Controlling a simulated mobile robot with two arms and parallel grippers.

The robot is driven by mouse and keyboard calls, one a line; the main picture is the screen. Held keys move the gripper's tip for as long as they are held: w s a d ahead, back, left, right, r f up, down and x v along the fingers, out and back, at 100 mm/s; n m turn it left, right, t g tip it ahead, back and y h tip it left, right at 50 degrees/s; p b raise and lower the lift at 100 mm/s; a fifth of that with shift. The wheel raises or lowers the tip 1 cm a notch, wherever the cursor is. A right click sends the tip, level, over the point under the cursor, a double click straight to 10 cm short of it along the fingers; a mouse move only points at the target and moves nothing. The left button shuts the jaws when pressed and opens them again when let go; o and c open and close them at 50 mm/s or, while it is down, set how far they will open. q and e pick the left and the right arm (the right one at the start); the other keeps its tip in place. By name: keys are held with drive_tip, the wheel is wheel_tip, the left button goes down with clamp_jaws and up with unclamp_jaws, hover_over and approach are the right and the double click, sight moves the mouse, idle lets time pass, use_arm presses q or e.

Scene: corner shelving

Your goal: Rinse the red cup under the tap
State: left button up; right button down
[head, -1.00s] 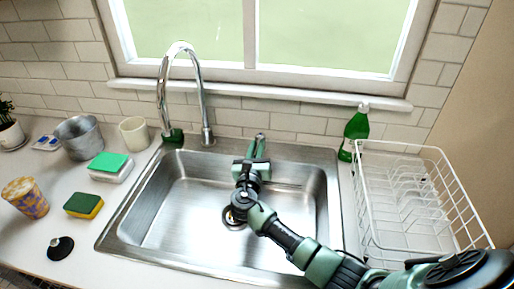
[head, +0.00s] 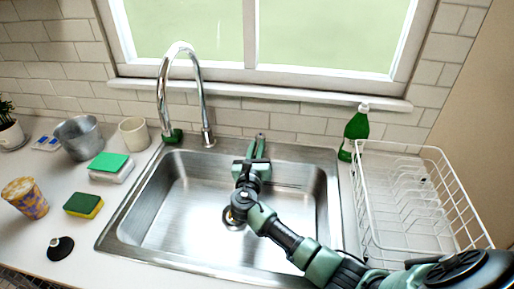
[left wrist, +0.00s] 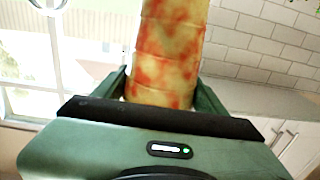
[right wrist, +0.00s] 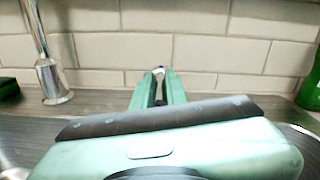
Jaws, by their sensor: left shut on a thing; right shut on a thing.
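No plainly red cup shows. In the left wrist view my left gripper (left wrist: 165,95) is shut on a tall, round yellow thing with red-orange blotches (left wrist: 168,50), which may be a cup; its top is cut off. The left arm is outside the head view. My right gripper (head: 257,146) reaches over the sink to its back rim. In the right wrist view its fingers are shut on a small chrome piece (right wrist: 159,73), perhaps a tap lever. The chrome tap (head: 204,100) arches at the back left of the steel sink (head: 160,225). No water shows.
A white dish rack (head: 440,185) and a green bottle (head: 355,135) stand right. On the left counter are a patterned cup (head: 27,200), sponge (head: 83,205), metal bucket (head: 80,140), cream cup (head: 134,134) and black-knobbed stopper (head: 60,248). The sink basin holds only my arm.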

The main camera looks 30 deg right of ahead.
idle(0.3)
use_arm(q)
wheel_tip(320, 180, up, 2)
drive_tip(key=shift+r+p, duration=0.2)
drive_tip(key=shift+p, duration=1)
use_arm(e)
drive_tip(key=n+t+y, duration=0.1)
drive_tip(key=d+n+y, duration=0.1)
drive_tip(key=y, duration=0.1)
drive_tip(key=shift+s+d+t, duration=0.1)
drive_tip(key=shift+s+t, duration=0.25)
drive_tip(key=shift+t, duration=0.05)
drive_tip(key=c, duration=1.4)
unclamp_jaws()
drive_tip(key=shift+c, duration=0.2)
drive_tip(key=shift+s, duration=0.1)
use_arm(q)
drive_tip(key=shift+f+b, duration=0.6)
drive_tip(key=shift+f, duration=0.05)
use_arm(e)
drive_tip(key=v, duration=1.2)
